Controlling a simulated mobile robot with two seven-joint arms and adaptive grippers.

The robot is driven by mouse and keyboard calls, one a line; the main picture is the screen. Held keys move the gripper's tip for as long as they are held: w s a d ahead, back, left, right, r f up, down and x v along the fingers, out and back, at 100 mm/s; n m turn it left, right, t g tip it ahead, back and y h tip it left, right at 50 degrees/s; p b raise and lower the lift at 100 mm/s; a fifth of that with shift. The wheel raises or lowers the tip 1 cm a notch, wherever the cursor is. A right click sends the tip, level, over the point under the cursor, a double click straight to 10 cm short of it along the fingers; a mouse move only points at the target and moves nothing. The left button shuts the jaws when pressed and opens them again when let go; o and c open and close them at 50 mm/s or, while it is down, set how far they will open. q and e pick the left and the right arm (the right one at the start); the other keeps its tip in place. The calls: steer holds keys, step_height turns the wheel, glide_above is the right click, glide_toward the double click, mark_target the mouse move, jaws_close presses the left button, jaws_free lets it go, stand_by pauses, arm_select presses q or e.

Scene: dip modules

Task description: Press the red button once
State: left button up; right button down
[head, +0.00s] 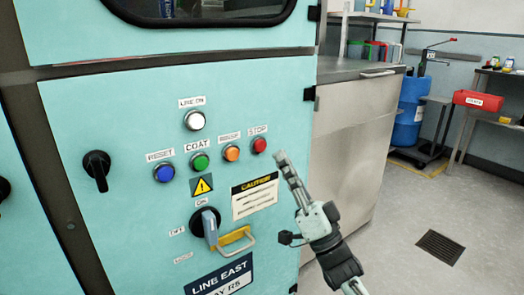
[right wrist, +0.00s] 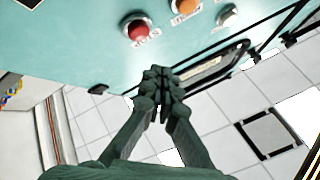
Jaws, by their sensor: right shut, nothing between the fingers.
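The red button (head: 259,145) sits on the teal panel under a STOP label, at the right end of a row of buttons. In the right wrist view the red button (right wrist: 138,30) shows near the top, above and left of my fingertips. My right gripper (head: 281,157) is shut and empty. In the head view its fingertips are just right of and slightly below the red button. In the right wrist view the shut fingers (right wrist: 158,75) appear apart from the button, with a gap between them. My left gripper is not in view.
An orange button (head: 231,153), a green button (head: 200,161) and a blue button (head: 164,173) lie left of the red one. A white button (head: 194,120) is above. A rotary switch with a handle (head: 207,225) sits below. Open floor (head: 420,205) lies right.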

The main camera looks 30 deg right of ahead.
mark_target(270, 154)
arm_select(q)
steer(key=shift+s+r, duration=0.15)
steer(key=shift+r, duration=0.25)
arm_select(e)
steer(key=shift+w+a, duration=0.15)
steer(key=shift+w, duration=1.55)
steer(key=shift+w, duration=0.15)
steer(key=shift+w, duration=0.25)
steer(key=shift+w, duration=0.45)
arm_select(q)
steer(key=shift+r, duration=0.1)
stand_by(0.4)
arm_select(e)
steer(key=shift+s, duration=0.1)
arm_select(q)
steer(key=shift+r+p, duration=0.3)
steer(key=shift+p, duration=0.05)
arm_select(e)
steer(key=shift+s, duration=0.8)
